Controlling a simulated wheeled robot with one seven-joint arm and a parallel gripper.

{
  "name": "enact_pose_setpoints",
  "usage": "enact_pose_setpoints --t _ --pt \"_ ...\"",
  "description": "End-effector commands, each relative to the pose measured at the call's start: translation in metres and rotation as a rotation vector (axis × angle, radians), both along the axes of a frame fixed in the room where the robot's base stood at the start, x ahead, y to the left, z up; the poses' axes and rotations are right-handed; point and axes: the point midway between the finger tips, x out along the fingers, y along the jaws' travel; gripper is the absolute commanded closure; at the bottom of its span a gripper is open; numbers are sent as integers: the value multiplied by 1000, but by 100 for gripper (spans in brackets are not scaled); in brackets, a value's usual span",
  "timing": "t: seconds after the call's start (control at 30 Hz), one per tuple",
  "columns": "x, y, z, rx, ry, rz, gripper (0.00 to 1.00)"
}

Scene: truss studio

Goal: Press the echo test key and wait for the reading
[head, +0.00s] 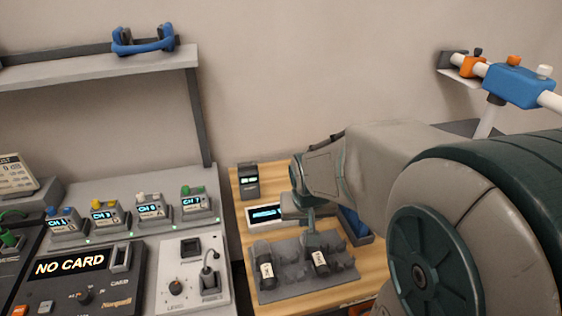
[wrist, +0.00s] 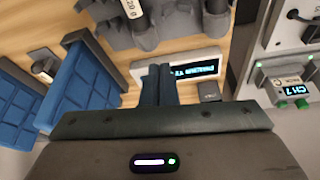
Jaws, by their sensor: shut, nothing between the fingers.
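A white panel with a lit blue display (head: 265,213) lies on the wooden bench top, behind the grey foam tray. In the wrist view the panel (wrist: 195,68) shows partly behind my fingers, and its lettering is too small to read surely. A small dark box with a lit window (head: 249,181) stands behind the panel. My gripper (head: 311,238) points down, shut and empty, to the right of the display. In the wrist view my closed fingers (wrist: 160,69) overlap the panel's left end. I cannot tell whether they touch it. No echo test key can be made out surely.
The foam tray (head: 290,293) holds dark cylinders with white labels. A blue bin (head: 356,224) stands right of the panel. On the left are a "NO CARD" console (head: 70,265) and several channel units (head: 105,214).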

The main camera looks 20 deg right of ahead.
Motion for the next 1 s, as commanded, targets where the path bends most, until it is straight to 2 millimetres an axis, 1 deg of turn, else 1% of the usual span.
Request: enact_pose_setpoints --t 0.03,0.2,0.4,0.5,0.6,0.7,0.83,1.0 --pt "17 -8 2 9 -13 -29 100" --pt "71 -30 -11 73 -104 -109 100" --pt "127 -55 -26 207 -239 -223 100" --pt "148 -67 -30 283 -308 -281 100" --pt "164 -77 -31 348 -371 -333 100" --pt "175 -84 -32 396 -418 -371 100" --pt "181 -89 -32 426 -450 -397 100" --pt "183 -89 -32 431 -456 -401 100"
